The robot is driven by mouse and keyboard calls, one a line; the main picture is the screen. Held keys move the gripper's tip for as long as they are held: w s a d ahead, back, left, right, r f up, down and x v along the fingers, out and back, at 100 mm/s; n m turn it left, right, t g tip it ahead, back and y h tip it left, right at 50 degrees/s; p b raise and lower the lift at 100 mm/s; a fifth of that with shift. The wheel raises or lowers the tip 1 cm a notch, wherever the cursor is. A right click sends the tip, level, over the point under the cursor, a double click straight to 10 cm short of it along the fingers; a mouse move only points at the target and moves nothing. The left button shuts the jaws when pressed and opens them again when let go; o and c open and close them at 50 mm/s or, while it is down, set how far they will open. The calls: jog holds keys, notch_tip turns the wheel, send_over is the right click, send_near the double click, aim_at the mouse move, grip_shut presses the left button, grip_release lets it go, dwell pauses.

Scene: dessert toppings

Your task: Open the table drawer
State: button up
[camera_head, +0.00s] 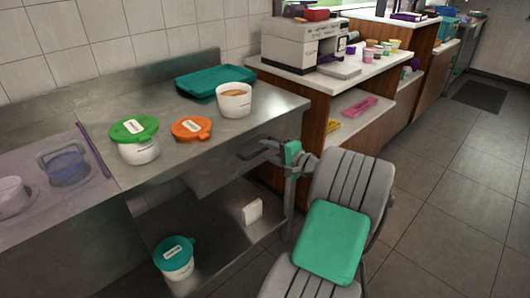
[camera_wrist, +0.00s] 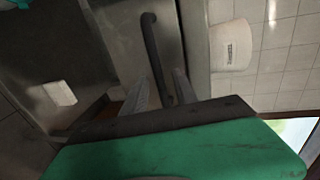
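The steel table (camera_head: 185,122) has a drawer (camera_head: 215,172) under its top; I see no clear gap at the drawer's front in either view. The drawer front also shows in the wrist view (camera_wrist: 118,30), with a dark bar handle (camera_wrist: 152,45) on it. My gripper (camera_head: 250,153) is at the front of the drawer, below the table's edge. In the wrist view my gripper (camera_wrist: 171,86) has its two fingers apart, with the near end of the handle between them. I cannot tell whether either finger touches the handle.
A teal-lidded tub (camera_head: 175,259) and a white block (camera_head: 252,212) are on the lower shelf. The floor (camera_head: 435,215) at right is clear.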

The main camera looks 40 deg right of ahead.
jog(key=shift+x, duration=0.95)
grip_shut()
jog(key=shift+s, duration=0.1)
dwell(0.5)
